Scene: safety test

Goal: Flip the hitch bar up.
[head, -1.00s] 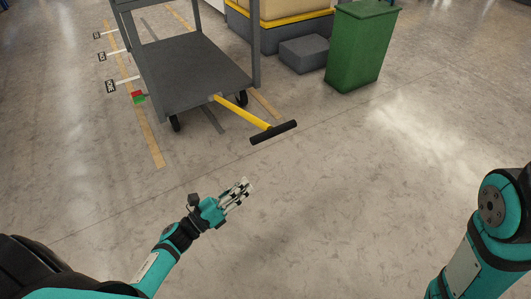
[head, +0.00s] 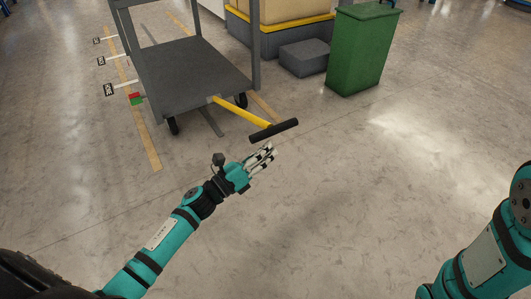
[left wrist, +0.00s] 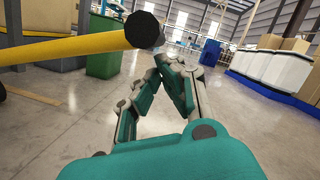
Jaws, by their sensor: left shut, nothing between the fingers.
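The hitch bar (head: 239,109) is a yellow bar with a black T-shaped handle (head: 274,130). It sticks out low from the front of a grey cart (head: 190,75) toward me. My left gripper (head: 269,152) is just on the near side of the handle, apparently apart from it. In the left wrist view the yellow bar (left wrist: 70,47) runs across the upper left. The handle's round black end (left wrist: 143,30) is just above and left of my left fingertips (left wrist: 172,62). Those fingers are shut and empty. My right arm shows at the lower right, its gripper out of frame.
A green bin (head: 360,50) and a grey block (head: 304,57) stand right of the cart. Behind them is a yellow-edged platform (head: 285,30) with boxes. The concrete floor in front and to the right is clear.

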